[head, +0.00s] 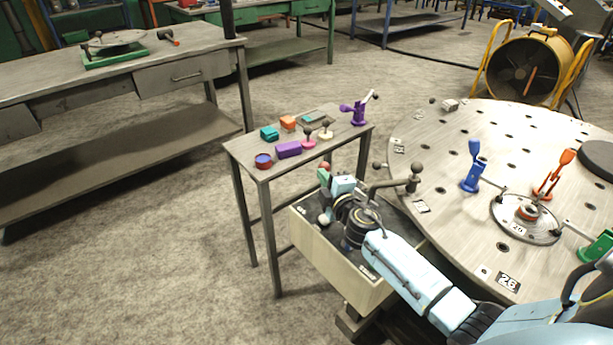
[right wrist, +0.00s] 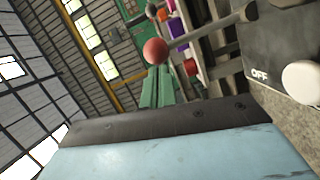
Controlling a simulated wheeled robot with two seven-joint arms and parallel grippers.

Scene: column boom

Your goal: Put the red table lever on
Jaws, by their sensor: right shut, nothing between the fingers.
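The control box (head: 335,257), with a dark top and pale sides, stands between the small table and the round table. A red ball knob (head: 324,167) shows by my right gripper (head: 325,180), at the box's far left corner. In the right wrist view the red knob (right wrist: 155,51) is just beyond the tips of the shut green fingers (right wrist: 158,88). They look close, but I cannot tell whether they touch. My left gripper is out of view.
A grey lever (head: 392,184) with ball ends stands beside my right wrist, at the round table's edge (head: 440,232). The small table (head: 245,150) behind holds several coloured blocks and a purple clamp (head: 357,112). Floor is free at the left.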

